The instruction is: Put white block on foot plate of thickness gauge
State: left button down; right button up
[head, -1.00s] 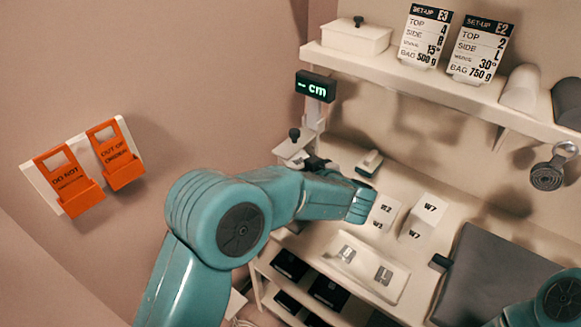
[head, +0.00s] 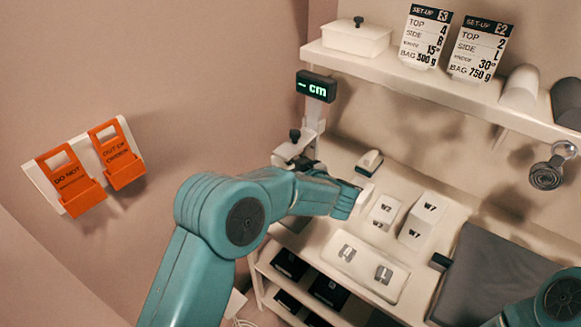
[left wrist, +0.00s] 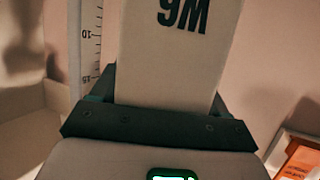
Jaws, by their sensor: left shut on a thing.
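The thickness gauge (head: 313,120) stands at the back left of the table, with a lit green "cm" display on top. A white head with a black knob sits low on its column. Its foot plate is mostly hidden behind my left arm in the head view. My left gripper (head: 316,170) is close to the gauge, partly hidden by my own arm. In the left wrist view the gripper (left wrist: 160,110) is shut on a white block (left wrist: 172,60) marked W6, whose lettering appears upside down. The gauge's scale (left wrist: 92,40) shows just left of the block. My right gripper is not visible.
White blocks marked W2 (head: 384,209) and W7 (head: 423,218) stand right of my arm. A white tray (head: 345,262) with two metal pieces lies in front. A grey mat (head: 490,270) lies at right. Orange tags (head: 118,157) hang on the left wall.

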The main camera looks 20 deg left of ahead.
pick_arm(q)
jog(key=shift+w, duration=0.1)
grip_release()
jog(key=shift+f, duration=0.15)
jog(key=v, duration=1.2)
jog(key=shift+r, duration=0.2)
jog(key=shift+s+f, duration=0.1)
jog(key=shift+s, duration=0.1)
